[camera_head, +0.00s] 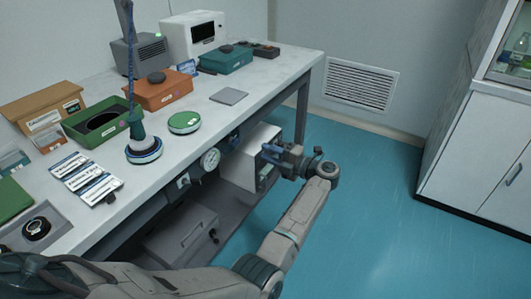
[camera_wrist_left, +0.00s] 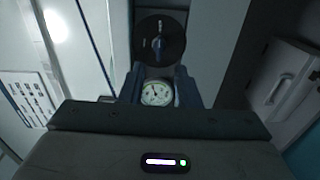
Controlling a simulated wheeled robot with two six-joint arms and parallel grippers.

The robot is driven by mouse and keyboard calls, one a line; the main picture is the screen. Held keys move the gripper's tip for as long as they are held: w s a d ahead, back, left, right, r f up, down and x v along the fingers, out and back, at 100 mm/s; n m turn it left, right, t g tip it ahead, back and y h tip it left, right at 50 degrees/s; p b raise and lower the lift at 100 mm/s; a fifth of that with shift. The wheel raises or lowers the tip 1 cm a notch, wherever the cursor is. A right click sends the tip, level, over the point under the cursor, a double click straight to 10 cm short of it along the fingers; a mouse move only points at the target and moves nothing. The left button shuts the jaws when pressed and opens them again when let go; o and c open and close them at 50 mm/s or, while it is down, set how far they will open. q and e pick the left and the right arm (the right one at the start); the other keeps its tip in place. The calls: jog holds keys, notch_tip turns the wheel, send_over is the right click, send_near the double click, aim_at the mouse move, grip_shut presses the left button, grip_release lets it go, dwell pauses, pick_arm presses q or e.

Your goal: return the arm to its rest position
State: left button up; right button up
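My left arm comes in from the bottom left of the head view and bends out over the blue floor. Its left gripper (camera_head: 268,153) is in front of the bench's long side, below the top's edge. In the left wrist view the two fingers (camera_wrist_left: 159,88) stand apart with a gap between them, so it is open. A round white-faced gauge (camera_wrist_left: 157,93) shows through the gap. In the head view the gauge (camera_head: 210,159) is by the bench edge, left of the gripper and apart from it. My right gripper is not in view.
The white bench top (camera_head: 225,116) holds a green bin (camera_head: 75,122), an orange bin (camera_head: 158,93), a teal bin (camera_head: 226,60) and a green-topped disc (camera_head: 184,121). A white box (camera_head: 249,157) sits under the bench behind the gripper. Clear floor (camera_head: 375,195) lies right, before a white cabinet (camera_head: 468,150).

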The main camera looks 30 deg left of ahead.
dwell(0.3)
